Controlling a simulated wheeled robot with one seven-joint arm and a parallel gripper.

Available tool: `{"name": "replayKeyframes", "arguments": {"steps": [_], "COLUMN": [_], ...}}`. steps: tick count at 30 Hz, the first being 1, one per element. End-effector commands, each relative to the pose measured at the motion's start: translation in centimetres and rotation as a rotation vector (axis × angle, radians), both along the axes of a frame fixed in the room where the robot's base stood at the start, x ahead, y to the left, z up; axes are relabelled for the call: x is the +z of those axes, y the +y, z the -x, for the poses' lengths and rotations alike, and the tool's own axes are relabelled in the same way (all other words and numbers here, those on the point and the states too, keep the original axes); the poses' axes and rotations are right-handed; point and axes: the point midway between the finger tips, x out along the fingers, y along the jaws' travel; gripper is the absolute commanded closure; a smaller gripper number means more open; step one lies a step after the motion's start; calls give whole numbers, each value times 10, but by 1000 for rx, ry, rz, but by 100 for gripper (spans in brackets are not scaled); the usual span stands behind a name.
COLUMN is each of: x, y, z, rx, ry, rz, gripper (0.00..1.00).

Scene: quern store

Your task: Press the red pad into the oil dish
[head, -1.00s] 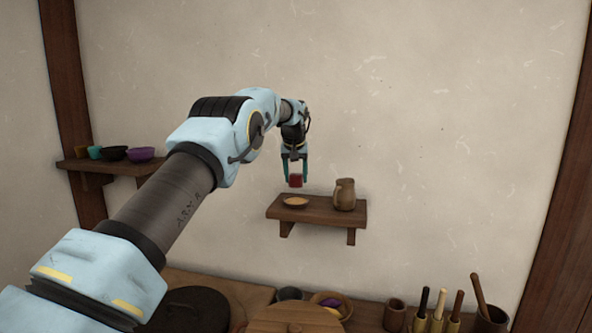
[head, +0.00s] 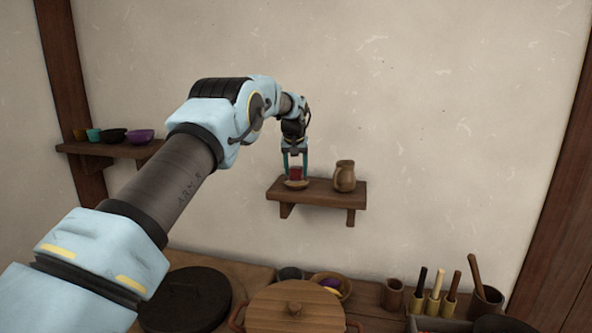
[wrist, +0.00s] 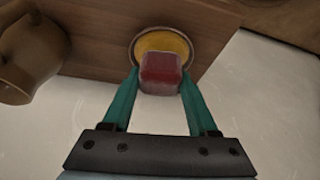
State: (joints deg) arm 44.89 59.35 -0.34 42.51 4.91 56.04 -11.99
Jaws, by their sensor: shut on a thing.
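My gripper (head: 295,171) is shut on the red pad (head: 295,173), with a teal finger on either side of it. The pad also shows in the wrist view (wrist: 161,70), dark red with a paler lower edge. The oil dish (head: 297,185) is a small round dish on the wall shelf. In the wrist view the dish (wrist: 136,50) holds yellow oil, and the pad covers its near part. The pad is right at the dish in the head view. I cannot tell whether it touches the oil.
A brown jug (head: 344,176) stands on the same small shelf (head: 330,194), right of the dish. Another shelf (head: 105,149) with several bowls is at the left. Below are a lidded pot (head: 295,308) and several tools in holders.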

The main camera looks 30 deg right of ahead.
Motion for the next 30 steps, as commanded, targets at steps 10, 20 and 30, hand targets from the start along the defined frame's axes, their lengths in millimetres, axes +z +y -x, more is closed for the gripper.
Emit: {"name": "replayKeyframes", "arguments": {"steps": [10,20,30], "x": [-1,-4,-8], "y": [0,0,0], "z": [0,0,0], "rx": [0,0,0], "ry": [0,-1,0], "rz": [0,1,0], "gripper": [85,85,85]}}
